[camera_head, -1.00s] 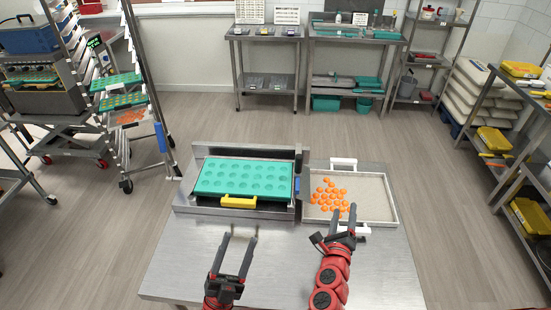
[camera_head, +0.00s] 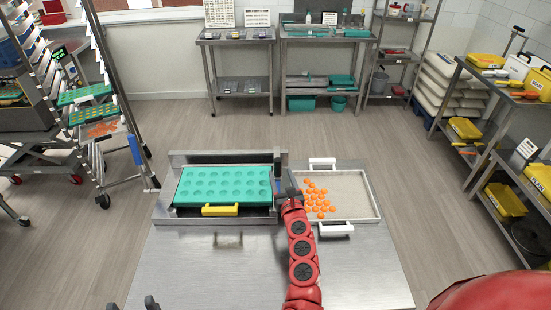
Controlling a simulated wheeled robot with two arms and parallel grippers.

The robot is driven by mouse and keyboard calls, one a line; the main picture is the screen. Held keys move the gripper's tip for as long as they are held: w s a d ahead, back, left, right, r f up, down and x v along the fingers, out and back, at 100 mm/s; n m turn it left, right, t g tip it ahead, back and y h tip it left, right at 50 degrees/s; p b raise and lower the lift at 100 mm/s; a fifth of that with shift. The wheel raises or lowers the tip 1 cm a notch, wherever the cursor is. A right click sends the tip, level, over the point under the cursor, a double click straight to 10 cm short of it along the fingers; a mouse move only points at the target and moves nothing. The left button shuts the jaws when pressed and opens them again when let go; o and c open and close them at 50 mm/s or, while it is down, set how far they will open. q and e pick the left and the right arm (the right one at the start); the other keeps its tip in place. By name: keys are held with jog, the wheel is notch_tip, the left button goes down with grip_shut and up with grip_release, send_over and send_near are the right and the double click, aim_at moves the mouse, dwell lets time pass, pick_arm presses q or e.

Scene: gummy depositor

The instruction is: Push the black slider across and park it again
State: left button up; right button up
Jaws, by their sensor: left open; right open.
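A metal depositor frame (camera_head: 165,208) stands on the steel table, holding a teal mould (camera_head: 222,185) with round cavities and a yellow handle (camera_head: 220,210) at its front. A narrow dark part at the frame's right end, by the back rail, looks like the black slider (camera_head: 284,160); its exact outline is unclear. My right gripper (camera_head: 291,182) is open at the frame's right end, between it and the candy tray. The red arm behind it hides part of that side, and I cannot tell whether it touches the slider. My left gripper (camera_head: 132,303) is open at the bottom left edge, mostly out of view.
A white-rimmed tray (camera_head: 372,205) with orange gummies (camera_head: 317,200) and white handles lies right of the depositor. The steel table (camera_head: 190,270) is clear in front. A rack with teal trays stands left; shelves with yellow bins (camera_head: 506,199) stand right.

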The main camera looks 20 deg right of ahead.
aim_at(276, 162)
jog(key=w, duration=0.7)
jog(key=shift+w+d+f+b, duration=0.15)
jog(key=shift+d+b, duration=0.05)
jog(key=shift+b, duration=0.2)
jog(key=shift+w+d, duration=0.1)
jog(key=shift+w, duration=0.3)
grip_shut()
dwell(0.7)
